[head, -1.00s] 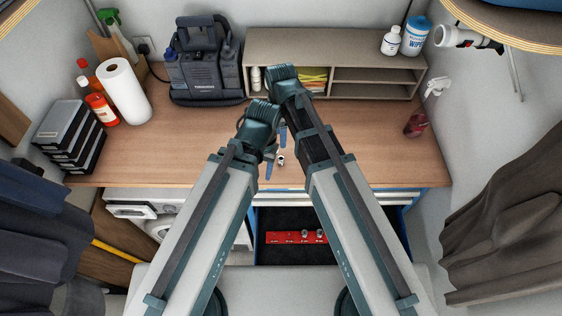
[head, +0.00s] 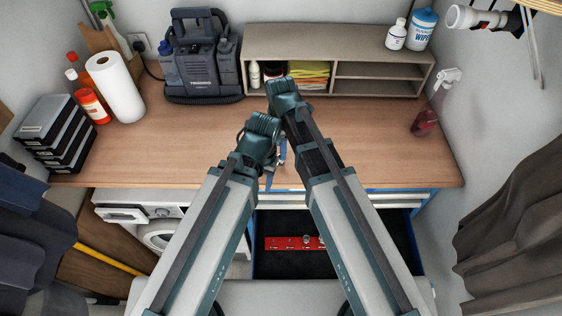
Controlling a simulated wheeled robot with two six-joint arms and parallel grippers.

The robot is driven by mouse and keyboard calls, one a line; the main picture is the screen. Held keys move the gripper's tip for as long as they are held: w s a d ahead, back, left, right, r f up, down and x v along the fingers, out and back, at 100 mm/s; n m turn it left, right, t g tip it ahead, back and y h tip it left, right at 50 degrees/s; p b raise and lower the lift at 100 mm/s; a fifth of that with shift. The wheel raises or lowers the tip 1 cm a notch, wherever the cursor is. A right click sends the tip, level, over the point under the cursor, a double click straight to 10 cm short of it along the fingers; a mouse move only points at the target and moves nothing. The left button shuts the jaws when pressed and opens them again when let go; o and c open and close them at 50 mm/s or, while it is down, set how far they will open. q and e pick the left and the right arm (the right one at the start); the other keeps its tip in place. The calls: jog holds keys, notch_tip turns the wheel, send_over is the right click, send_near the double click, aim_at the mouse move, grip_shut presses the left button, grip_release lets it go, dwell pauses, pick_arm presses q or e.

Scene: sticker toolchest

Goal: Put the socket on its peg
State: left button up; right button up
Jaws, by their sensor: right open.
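A red peg rail (head: 279,243) lies in the open drawer (head: 262,268); a small silver socket (head: 306,240) stands on it, and my right arm covers the rail's right end. My right gripper (head: 276,166) is open above the front of the worktop, with its blue fingers partly hidden by my wrists. A small light-grey spot (head: 281,162) beside the fingers may be a socket, but it is too small to be sure. My left wrist is close beside my right gripper, and its jaws are hidden.
The wooden worktop (head: 190,145) is mostly clear. A paper towel roll (head: 114,87), black cases (head: 55,135) and a dark machine (head: 201,65) stand at the left and back. A shelf (head: 380,73) stands at the back, and a red bottle (head: 425,122) at the right.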

notch_tip(320, 180, down, 5)
jog(key=b, duration=0.3)
jog(key=shift+r+b, duration=0.2)
jog(key=shift+b, duration=0.2)
jog(key=shift+r, duration=0.1)
grip_shut()
